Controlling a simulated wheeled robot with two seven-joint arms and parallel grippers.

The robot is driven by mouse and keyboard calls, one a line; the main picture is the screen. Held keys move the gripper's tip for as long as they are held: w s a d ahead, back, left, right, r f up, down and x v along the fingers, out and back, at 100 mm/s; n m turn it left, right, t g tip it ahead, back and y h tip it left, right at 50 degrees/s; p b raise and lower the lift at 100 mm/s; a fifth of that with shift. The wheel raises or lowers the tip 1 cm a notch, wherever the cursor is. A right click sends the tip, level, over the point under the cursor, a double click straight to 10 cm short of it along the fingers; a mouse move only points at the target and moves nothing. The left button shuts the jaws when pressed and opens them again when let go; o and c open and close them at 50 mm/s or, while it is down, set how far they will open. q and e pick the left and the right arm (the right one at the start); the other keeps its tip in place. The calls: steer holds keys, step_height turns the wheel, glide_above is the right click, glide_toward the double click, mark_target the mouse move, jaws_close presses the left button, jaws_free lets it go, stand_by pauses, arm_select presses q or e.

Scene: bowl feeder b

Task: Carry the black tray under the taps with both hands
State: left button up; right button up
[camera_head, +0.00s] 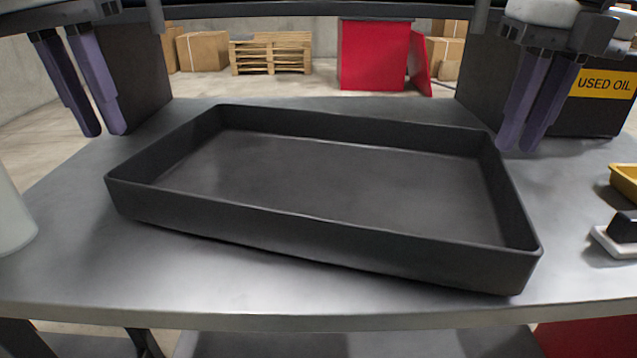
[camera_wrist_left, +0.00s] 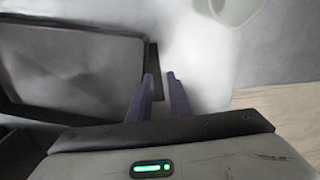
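The black tray (camera_head: 330,245) is a shallow, empty rectangular pan resting on the grey table, slightly turned. Its corner and rim also show in the left wrist view (camera_wrist_left: 90,36). My left gripper (camera_head: 110,132) hangs fingers-down above and beyond the tray's left end, its two purple fingers apart with nothing held. In the left wrist view its fingers (camera_wrist_left: 160,76) point towards the tray's edge, and the tray's side lies close to one finger. My right gripper (camera_head: 522,148) hangs just outside the tray's far right corner, fingers slightly apart and empty. No taps can be made out.
The grey metal table (camera_head: 200,285) has bare room in front of the tray. A pale cylinder (camera_head: 12,215) stands at the left edge. A yellow bin (camera_head: 625,182) and a black-and-white item (camera_head: 618,235) sit at the right. A dark "USED OIL" container (camera_head: 600,95) stands behind.

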arm_select(q)
step_height(320, 180, up, 10)
steer(key=shift+s+a+f, duration=0.25)
steer(key=shift+s+a, duration=0.05)
steer(key=shift+s, duration=0.05)
arm_select(e)
step_height(320, 180, up, 12)
steer(key=shift+s+d, duration=0.45)
arm_select(q)
steer(key=shift+r, duration=0.1)
arm_select(e)
steer(key=shift+r, duration=0.1)
